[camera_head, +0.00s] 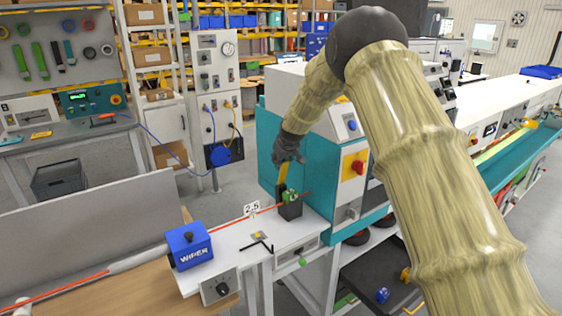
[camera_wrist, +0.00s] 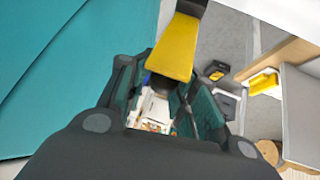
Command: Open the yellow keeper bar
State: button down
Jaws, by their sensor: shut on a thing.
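The yellow keeper bar (camera_head: 284,173) stands up steeply, slightly tilted, above a small dark fixture (camera_head: 290,209) with green parts. The fixture sits on the white bench beside the teal machine. My gripper (camera_head: 287,158) is at the bar's upper end, with its fingers shut on it. In the wrist view the bar (camera_wrist: 172,48) runs from the top edge down between the dark fingers of my gripper (camera_wrist: 165,88). The bar's end is partly hidden by the gripper, and its hinge cannot be made out.
A red cable (camera_head: 232,221) runs along the bench from the blue wiper box (camera_head: 189,246) to the fixture. A "2.5" tag (camera_head: 252,209) and a black hex key (camera_head: 258,246) are in front. The teal machine (camera_head: 290,135) stands close behind my gripper.

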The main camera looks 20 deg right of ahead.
jog(key=shift+a+f, duration=0.4)
jog(key=shift+f, duration=0.05)
jog(key=c, duration=1.5)
grip_release()
jog(key=o, duration=0.3)
jog(key=shift+w+a+r, duration=0.1)
jog(key=shift+w+a, duration=0.05)
jog(key=shift+a, duration=0.1)
jog(key=shift+d+r, duration=0.25)
jog(key=shift+d, duration=0.15)
jog(key=shift+s+r, duration=0.15)
jog(key=shift+s, duration=0.1)
jog(key=shift+s+r, duration=0.15)
jog(key=shift+r, duration=0.2)
jog(key=v, duration=1)
jog(key=shift+s+a, duration=0.15)
jog(key=shift+a, duration=0.15)
jog(key=shift+r, duration=0.1)
